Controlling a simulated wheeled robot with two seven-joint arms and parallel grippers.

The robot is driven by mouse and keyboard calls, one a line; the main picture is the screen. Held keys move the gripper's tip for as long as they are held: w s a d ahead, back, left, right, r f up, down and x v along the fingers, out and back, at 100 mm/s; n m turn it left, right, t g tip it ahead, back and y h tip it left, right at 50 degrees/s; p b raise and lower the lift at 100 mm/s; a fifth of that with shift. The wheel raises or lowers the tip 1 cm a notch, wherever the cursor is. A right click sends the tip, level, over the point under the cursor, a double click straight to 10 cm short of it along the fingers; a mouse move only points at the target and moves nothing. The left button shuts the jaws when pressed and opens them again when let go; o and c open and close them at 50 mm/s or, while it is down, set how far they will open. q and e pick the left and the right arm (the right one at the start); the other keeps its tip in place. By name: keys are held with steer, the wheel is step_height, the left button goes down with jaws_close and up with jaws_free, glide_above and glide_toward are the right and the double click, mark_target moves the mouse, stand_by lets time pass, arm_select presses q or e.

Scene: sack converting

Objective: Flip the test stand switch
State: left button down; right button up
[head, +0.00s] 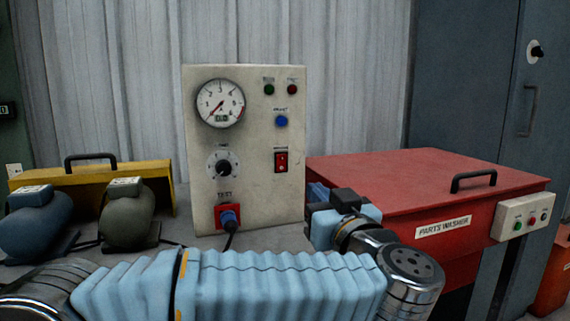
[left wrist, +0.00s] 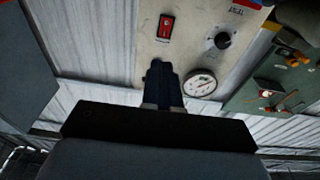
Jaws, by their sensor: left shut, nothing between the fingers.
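The test stand (head: 252,190) is a cream upright panel in the middle of the head view. Its switch (head: 281,162) is a red rocker in a dark frame, low on the panel's right side. The switch also shows in the left wrist view (left wrist: 166,28), near the top. My left gripper (head: 317,193) is partly hidden behind its own wrist, right of the panel and lower than the switch. In the left wrist view its fingers (left wrist: 161,70) are together and empty, pointing towards the panel below the switch in the picture. I cannot tell any contact. My right gripper is not in view.
The panel also carries a gauge (head: 220,103), a dial (head: 222,164), a blue button (head: 281,121) and a red socket with a blue plug (head: 229,217). A red parts washer (head: 400,180) stands close on the right. Two motors (head: 127,214) sit at left.

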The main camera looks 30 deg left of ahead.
mark_target(282, 157)
arm_select(q)
steer(key=shift+s+a+r, duration=0.25)
steer(key=shift+s, duration=0.05)
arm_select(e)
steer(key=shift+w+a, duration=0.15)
arm_select(q)
steer(key=shift+a, duration=0.1)
steer(key=x, duration=1.4)
steer(key=shift+p, duration=0.3)
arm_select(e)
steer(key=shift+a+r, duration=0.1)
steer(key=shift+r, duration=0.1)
